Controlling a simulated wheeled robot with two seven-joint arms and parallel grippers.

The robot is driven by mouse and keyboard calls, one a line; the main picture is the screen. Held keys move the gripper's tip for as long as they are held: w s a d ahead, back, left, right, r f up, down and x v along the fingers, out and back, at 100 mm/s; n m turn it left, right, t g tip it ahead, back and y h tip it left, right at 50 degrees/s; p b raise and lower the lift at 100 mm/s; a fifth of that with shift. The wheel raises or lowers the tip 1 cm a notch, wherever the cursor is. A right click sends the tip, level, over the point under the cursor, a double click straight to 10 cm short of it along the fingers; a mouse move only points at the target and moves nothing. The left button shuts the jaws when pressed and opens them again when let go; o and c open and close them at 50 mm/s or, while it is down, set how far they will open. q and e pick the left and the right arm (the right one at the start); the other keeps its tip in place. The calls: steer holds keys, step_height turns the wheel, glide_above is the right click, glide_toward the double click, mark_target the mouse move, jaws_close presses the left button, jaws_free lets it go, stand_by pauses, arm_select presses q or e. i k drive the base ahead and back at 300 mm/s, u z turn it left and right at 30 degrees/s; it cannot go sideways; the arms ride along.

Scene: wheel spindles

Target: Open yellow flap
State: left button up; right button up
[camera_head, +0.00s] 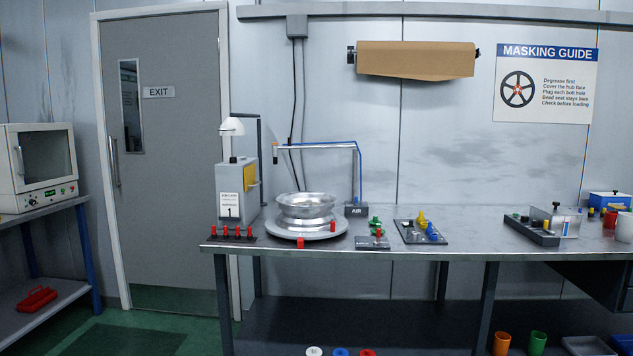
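The yellow flap (251,178) is on the right side of a grey box (228,190) that stands at the left end of the workbench. I see the flap nearly edge-on, and it looks slightly tilted out from the box, but I cannot tell how far open it is. The box has a white label on its front. Neither of my grippers shows in the head view.
A metal wheel (306,205) sits on a round turntable (290,231) right of the box. A rack of red plugs (232,234) lies in front of it. An air arm (318,147) reaches over the wheel. The bench (440,251) has free room along its front middle.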

mark_target(251, 181)
steer(key=z, duration=0.5)
steer(key=i, duration=1.25)
